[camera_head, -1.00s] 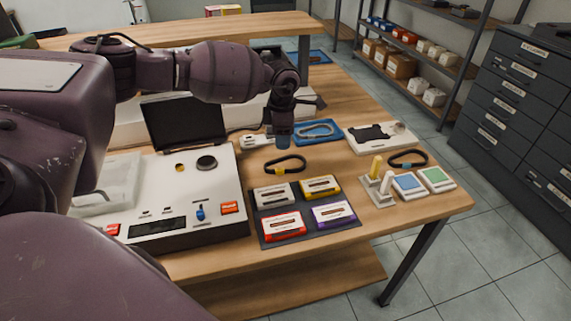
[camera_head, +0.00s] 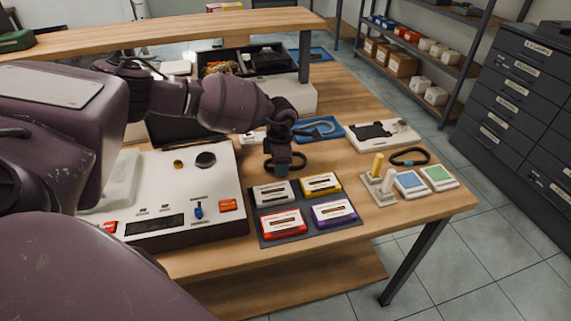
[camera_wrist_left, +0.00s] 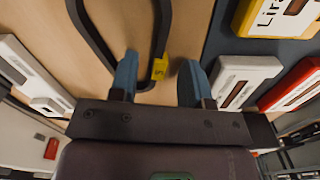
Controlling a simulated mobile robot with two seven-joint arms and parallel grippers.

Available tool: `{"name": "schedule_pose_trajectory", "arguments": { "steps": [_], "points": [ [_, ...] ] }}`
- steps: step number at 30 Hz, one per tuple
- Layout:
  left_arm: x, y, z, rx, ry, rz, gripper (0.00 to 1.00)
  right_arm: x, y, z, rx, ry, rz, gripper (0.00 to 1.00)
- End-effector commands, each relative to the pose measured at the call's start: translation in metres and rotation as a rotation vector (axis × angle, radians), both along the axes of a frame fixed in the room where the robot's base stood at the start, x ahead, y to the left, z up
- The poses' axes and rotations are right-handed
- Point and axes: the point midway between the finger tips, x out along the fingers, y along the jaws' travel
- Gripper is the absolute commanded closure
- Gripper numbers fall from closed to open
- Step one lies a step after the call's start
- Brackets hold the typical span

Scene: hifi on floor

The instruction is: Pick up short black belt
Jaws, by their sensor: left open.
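One black belt, a closed loop, lies on the wooden table under my left gripper; its edge (camera_head: 301,160) shows beside the gripper in the head view. In the left wrist view the belt (camera_wrist_left: 163,25) carries a yellow tag (camera_wrist_left: 159,69). My left gripper (camera_head: 281,173) is open and points down over it. In the wrist view its blue fingertips (camera_wrist_left: 158,82) stand either side of the tagged strand; contact cannot be told. I cannot tell which is shorter. My right gripper is not in view.
A dark mat (camera_head: 265,232) with several cassettes lies just in front of the gripper. A white console (camera_head: 150,190) stands left. A blue tray (camera_head: 330,135) with a loop and a white box (camera_head: 375,139) lie behind. Yellow and white posts (camera_head: 377,165) stand right.

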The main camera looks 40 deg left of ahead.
Motion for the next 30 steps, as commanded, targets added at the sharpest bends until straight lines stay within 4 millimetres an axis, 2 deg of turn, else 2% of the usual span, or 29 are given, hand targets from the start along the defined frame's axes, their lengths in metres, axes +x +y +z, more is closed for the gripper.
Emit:
{"name": "schedule_pose_trajectory", "arguments": {
  "steps": [2,8,17,26,30],
  "points": [
    [0.000,-0.001,-0.007,-0.001,0.001,-0.001,0.56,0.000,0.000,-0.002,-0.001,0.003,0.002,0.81],
    [0.000,0.000,-0.007,0.000,-0.001,-0.001,0.56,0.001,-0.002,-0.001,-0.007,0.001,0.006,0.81],
    [0.000,0.000,-0.006,-0.001,-0.001,-0.001,1.00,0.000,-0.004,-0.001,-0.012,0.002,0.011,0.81],
    [0.000,0.000,-0.005,0.000,-0.001,-0.001,1.00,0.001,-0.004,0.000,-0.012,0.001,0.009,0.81],
    [0.001,0.000,0.005,0.000,-0.003,0.000,1.00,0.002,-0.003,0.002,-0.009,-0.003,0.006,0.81]
  ]
}}
